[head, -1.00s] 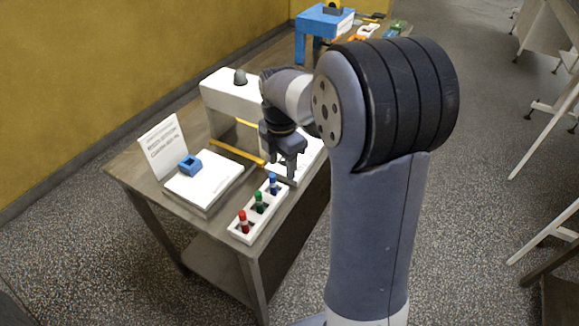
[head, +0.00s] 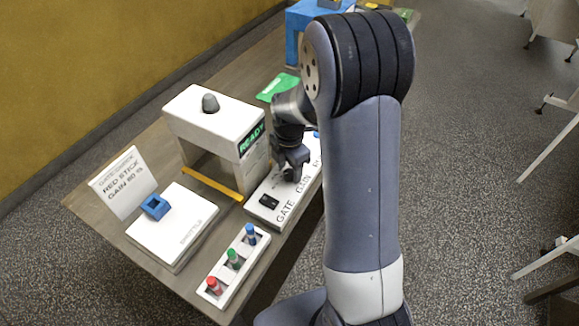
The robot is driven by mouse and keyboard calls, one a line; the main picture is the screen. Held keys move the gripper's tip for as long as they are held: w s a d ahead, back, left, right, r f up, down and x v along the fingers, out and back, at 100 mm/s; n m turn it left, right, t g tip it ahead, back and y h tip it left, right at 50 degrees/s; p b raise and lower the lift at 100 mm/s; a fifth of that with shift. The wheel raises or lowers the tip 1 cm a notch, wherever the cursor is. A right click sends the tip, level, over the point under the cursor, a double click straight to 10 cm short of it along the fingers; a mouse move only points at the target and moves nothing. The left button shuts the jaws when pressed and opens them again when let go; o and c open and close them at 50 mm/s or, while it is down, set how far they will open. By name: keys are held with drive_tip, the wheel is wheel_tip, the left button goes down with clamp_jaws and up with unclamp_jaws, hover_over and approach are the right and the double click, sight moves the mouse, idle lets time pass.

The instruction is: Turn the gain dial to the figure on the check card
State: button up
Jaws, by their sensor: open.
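The check card (head: 124,183) stands at the table's left end; it reads "RED STICK" and "GAIN", with a figure too small to read surely. The white control panel (head: 265,214) lies right of the detector arch, with "GATE" and "GAIN" lettered along its front. A black switch (head: 269,201) sits by "GATE". My gripper (head: 293,174) is open, pointing down over the panel near "GAIN". The gain dial is not clearly visible; my gripper and arm cover that part, and I cannot tell whether the fingers touch it.
The white arch (head: 198,112) shows a green "READY". A white pad (head: 172,228) bears a blue square holder (head: 155,207). A white rack (head: 233,270) holds red, green and blue sticks at the front edge. A green sheet (head: 277,87) and blue stand (head: 294,38) are farther back.

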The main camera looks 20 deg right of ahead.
drive_tip(key=shift+f, duration=0.25)
drive_tip(key=c, duration=1)
drive_tip(key=shift+o, duration=0.2)
